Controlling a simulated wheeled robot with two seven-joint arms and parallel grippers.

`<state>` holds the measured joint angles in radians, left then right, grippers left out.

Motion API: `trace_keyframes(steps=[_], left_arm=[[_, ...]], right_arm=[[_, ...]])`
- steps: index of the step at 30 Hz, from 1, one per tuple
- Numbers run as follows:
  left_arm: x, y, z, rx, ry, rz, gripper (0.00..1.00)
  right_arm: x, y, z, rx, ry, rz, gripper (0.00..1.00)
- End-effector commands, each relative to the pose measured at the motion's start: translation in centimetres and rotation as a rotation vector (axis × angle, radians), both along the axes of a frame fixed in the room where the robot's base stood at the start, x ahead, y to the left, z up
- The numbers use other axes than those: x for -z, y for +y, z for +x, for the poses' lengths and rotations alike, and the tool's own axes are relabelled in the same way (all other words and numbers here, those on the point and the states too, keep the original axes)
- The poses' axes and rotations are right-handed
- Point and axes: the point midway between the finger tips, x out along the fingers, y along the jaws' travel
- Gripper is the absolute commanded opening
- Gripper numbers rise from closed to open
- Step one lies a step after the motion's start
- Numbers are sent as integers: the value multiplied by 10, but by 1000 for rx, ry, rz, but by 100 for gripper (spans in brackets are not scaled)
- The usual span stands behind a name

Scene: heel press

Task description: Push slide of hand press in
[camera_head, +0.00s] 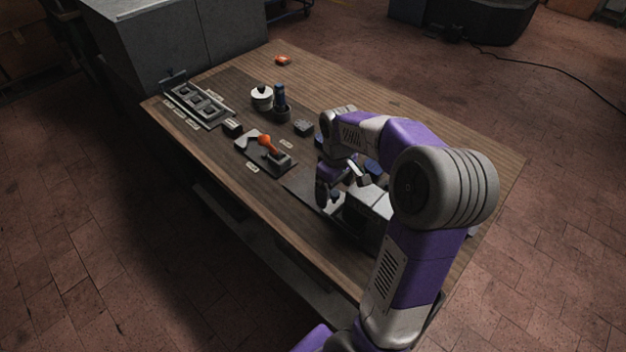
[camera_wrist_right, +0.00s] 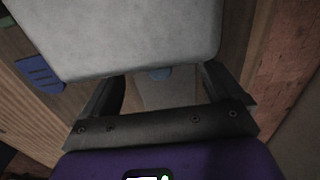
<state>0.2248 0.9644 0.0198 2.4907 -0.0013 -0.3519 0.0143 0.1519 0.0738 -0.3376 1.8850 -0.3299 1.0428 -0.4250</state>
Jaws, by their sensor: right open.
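The hand press appears as a grey block-like body (camera_head: 372,208) near the right part of the table, partly hidden by my right arm. My right gripper (camera_head: 345,184) is beside and over the press's left end. I cannot tell whether the fingers touch the press. The slide is not clearly distinguishable. My left gripper is not in view.
The wooden table (camera_head: 440,140) also carries a grey slotted tray (camera_head: 200,103), an orange-handled tool (camera_head: 267,143), a white round container (camera_head: 262,97), a dark blue bottle-like thing (camera_head: 280,97) and a small orange item (camera_head: 282,60). The table's far right is clear. A blue ribbed pad (camera_wrist_right: 40,74) lies left in the wrist view.

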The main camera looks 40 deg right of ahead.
Motion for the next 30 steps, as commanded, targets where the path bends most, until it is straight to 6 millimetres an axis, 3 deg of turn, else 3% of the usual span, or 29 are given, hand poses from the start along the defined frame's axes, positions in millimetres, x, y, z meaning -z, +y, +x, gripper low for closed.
trace_keyframes(steps=[3, 14, 30], left_arm=[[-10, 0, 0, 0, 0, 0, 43], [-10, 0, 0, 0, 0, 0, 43], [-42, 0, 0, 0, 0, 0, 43]], right_arm=[[-10, 0, 0, 0, 0, 0, 94], [-10, 0, 2, -1, 1, 0, 94], [-28, 4, 40, -1, 1, 0, 94]])
